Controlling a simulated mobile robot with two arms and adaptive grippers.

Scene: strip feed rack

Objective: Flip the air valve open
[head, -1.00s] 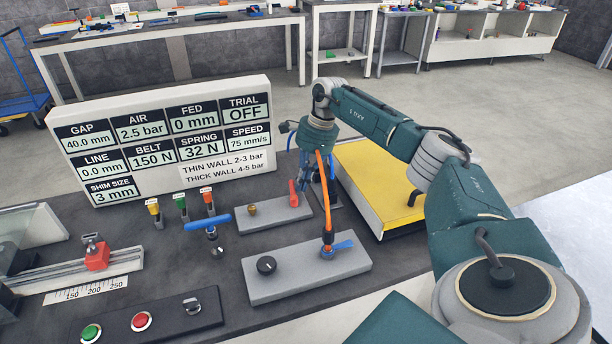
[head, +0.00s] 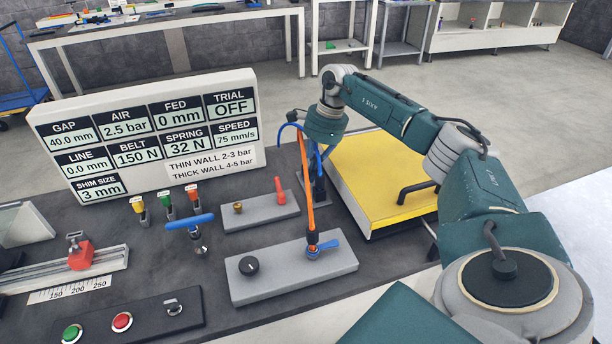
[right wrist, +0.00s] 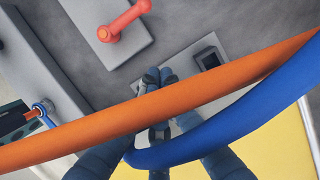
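No valve is labelled, so I cannot tell which part is the air valve. A red handle (head: 280,190) stands on a grey block (head: 262,212) beside a brass fitting; it also shows at the top of the right wrist view (right wrist: 125,20). My left gripper is out of view.
An orange hose (head: 306,185) and a blue hose (right wrist: 210,135) cross in front of my right gripper. A yellow-topped box (head: 375,175) stands at right. A display board (head: 150,130) reads AIR 2.5 bar. A blue T-handle (head: 190,222) stands left of the grey blocks.

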